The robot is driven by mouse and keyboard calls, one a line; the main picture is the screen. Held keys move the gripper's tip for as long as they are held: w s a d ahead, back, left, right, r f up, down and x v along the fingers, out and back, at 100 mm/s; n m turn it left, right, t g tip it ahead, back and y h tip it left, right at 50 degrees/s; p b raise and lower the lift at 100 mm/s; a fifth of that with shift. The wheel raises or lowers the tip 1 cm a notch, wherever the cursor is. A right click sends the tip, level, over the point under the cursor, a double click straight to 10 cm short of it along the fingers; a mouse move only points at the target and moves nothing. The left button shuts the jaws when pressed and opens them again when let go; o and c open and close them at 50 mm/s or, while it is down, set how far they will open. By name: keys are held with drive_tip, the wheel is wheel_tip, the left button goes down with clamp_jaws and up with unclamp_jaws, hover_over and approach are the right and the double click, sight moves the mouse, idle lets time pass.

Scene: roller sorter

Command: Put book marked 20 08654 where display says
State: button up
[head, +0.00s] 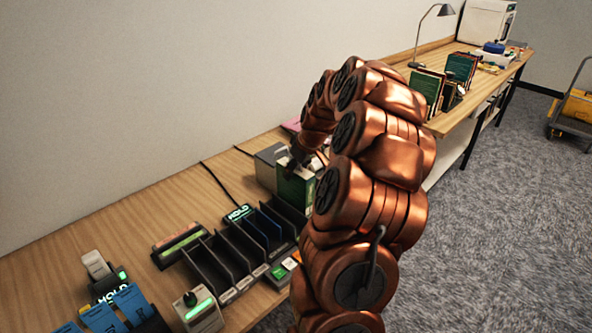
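A dark green book (297,190) stands upright on the near wooden table, beside a grey box. Its number cannot be read. My gripper (293,166) is at the top edge of this book, small and dark; whether its fingers close on it cannot be made out. My copper arm hides part of the area to the right. A small display reading HOLD (238,214) lies behind a black slotted rack (213,266). A lit green display (200,308) stands in front of the rack, and another lit strip (180,240) lies behind it; their text is unreadable.
The grey box (268,165) stands behind the green book. Blue items (130,303) and another HOLD sign (113,294) are at the lower left. A far bench (437,55) holds upright books, a lamp and a white machine. A cart (573,123) stands at the right; the carpet is open.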

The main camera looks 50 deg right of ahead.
drive_tip(key=shift+o, duration=0.8)
drive_tip(key=v, duration=1.2)
